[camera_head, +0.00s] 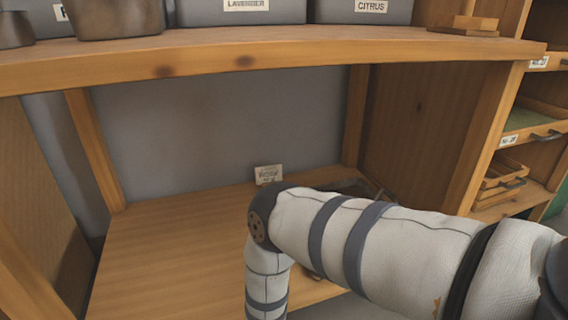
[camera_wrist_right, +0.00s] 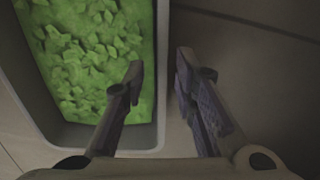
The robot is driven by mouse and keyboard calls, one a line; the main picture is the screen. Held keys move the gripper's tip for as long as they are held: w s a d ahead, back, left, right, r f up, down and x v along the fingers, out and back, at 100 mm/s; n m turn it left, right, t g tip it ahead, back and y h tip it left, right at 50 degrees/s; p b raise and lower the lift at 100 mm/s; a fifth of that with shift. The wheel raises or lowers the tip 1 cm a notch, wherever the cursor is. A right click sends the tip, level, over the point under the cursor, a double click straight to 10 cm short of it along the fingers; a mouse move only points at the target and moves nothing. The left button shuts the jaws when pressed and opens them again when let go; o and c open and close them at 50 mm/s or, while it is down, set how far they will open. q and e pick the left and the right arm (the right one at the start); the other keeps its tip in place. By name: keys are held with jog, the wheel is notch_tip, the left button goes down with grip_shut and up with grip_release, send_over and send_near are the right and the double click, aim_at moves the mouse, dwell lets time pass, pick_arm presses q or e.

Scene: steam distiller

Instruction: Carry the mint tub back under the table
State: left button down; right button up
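The mint tub (camera_wrist_right: 160,60), a grey tub full of green leaves (camera_wrist_right: 95,60), fills the left of the right wrist view. My right gripper (camera_wrist_right: 159,63) is open around the tub's right rim. Its left finger is over the leaves and its right finger is outside the wall, with gaps showing beside the rim. In the head view my right arm crosses the lower right and hides the gripper and the tub, apart from a dark edge I cannot identify. The lower board (camera_head: 160,250) under the table (camera_head: 300,50) shows bare on the left. My left gripper is not in view.
A small card (camera_head: 268,174) stands at the back of the lower board. Wooden legs (camera_head: 95,150) and a side panel (camera_head: 410,130) bound the space. Grey bins labelled lavender (camera_head: 240,12) and citrus (camera_head: 362,12) stand on the tabletop. Shelves with trays (camera_head: 530,135) are at right.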

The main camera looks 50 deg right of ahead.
notch_tip(320, 180, down, 4)
jog(key=shift+a+r+b, duration=0.1)
jog(key=shift+r+b, duration=0.15)
jog(key=shift+b, duration=0.35)
jog(key=shift+r, duration=0.15)
grip_shut()
